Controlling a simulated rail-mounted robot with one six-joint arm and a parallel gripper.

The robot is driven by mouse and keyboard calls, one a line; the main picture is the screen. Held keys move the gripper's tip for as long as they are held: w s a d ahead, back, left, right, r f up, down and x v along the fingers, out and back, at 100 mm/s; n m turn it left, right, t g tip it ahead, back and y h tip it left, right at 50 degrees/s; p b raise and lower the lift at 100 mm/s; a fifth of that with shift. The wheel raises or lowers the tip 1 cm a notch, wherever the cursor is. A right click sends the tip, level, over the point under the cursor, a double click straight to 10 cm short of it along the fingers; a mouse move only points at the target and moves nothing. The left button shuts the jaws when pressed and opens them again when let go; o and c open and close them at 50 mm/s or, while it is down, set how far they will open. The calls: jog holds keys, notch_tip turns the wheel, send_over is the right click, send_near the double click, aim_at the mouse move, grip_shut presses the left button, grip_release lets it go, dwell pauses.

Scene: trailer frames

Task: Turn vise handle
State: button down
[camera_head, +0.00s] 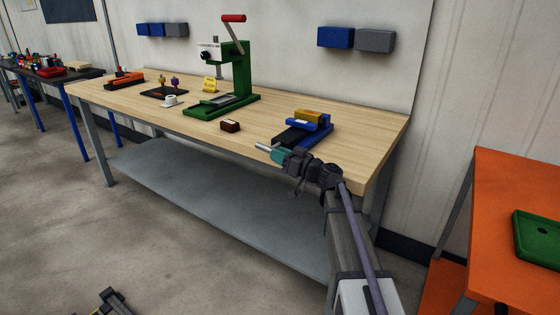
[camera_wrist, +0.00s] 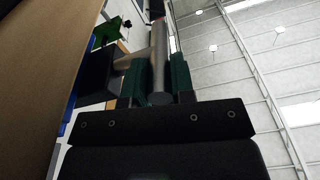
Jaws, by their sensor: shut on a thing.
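The blue vise (camera_head: 318,127) sits at the front right of the wooden workbench, with a yellow block (camera_head: 310,116) in its jaws and a dark base toward the front. My gripper (camera_head: 275,153) is at the bench's front edge, just in front of the vise. In the wrist view, its two green fingers (camera_wrist: 160,80) are on either side of the silver vise handle (camera_wrist: 160,45), shut on it. The silver bar end of the handle (camera_head: 262,147) also sticks out left of the fingers in the head view. The handle's join to the vise is mostly hidden there.
An orange table (camera_head: 510,180) with a green tray (camera_head: 540,235) stands at the right.

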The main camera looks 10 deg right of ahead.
jog(key=shift+f+t+y+b, duration=0.5)
jog(key=shift+f+b, duration=0.1)
jog(key=shift+b, duration=0.3)
jog(key=shift+r, duration=0.3)
jog(key=c, duration=1)
grip_release()
jog(key=shift+o, duration=0.2)
jog(key=b+v, duration=0.1)
jog(key=v, duration=0.6)
jog(key=shift+f+b, duration=0.15)
jog(key=shift+b, duration=0.2)
